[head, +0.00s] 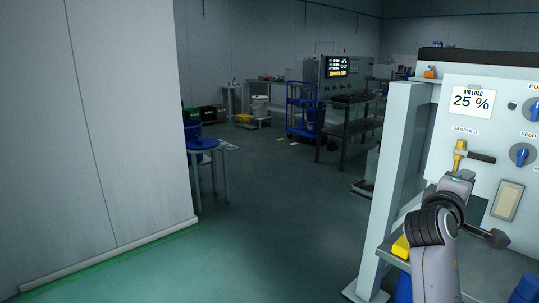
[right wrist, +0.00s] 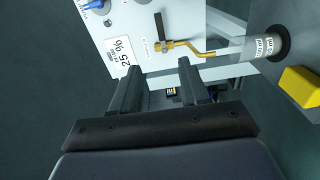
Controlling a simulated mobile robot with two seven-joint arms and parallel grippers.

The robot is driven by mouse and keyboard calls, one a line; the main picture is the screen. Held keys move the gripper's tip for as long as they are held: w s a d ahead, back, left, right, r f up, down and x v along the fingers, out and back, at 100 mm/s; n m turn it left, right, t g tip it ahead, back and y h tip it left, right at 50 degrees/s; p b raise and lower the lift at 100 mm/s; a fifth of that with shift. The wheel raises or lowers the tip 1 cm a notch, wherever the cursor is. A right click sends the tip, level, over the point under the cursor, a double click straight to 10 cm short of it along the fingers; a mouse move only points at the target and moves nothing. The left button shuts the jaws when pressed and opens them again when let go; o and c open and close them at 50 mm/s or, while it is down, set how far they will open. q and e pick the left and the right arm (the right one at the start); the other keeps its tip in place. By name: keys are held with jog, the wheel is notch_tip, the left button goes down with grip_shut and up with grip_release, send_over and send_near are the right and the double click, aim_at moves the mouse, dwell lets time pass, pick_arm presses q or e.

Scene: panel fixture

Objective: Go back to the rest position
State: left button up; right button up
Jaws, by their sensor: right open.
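The panel fixture (head: 432,130) stands at the right of the head view. Its brass sample tap (head: 459,158) has a black lever pointing right, under a "SAMPLE B" label. In the right wrist view the brass tap (right wrist: 183,46) shows beyond the fingertips, with its spout at a clear graduated vessel (right wrist: 235,50). My right gripper (right wrist: 158,70) is open, with nothing between its fingers, and looks apart from the tap. In the head view my right arm rises in front of the panel and its wrist hides part of the fixture. My left gripper is in neither view.
A card (head: 472,101) on the panel reads 25 %, beside blue knobs (head: 522,154). A yellow block (right wrist: 301,86) sits near the vessel. A grey wall (head: 95,130) stands left.

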jog(key=s+a+f+t+y+p, duration=0.1)
jog(key=s+a+f+y+p, duration=0.2)
jog(key=f, duration=0.7)
jog(key=s+a+f+t+y+p, duration=0.1)
jog(key=s+a+f+y, duration=0.35)
jog(key=f, duration=0.65)
jog(key=s+a+f+m+g+y+p, duration=0.1)
jog(key=s+a+f+m+y, duration=0.1)
jog(key=s+a+f, duration=0.2)
jog(key=s+a+f+m+g+y+p, duration=0.1)
jog(key=s+a+f+y, duration=0.2)
jog(key=s, duration=0.7)
jog(key=s+a+f+m+g+y+p, duration=0.1)
jog(key=s+a+f+m+y, duration=0.1)
jog(key=s, duration=0.5)
notch_tip(320, 180, down, 4)
jog(key=a+y, duration=0.1)
jog(key=a, duration=0.1)
jog(key=shift+a+r+m, duration=0.2)
jog(key=shift+a+m, duration=0.1)
jog(key=shift+a, duration=0.05)
jog(key=shift+d, duration=0.1)
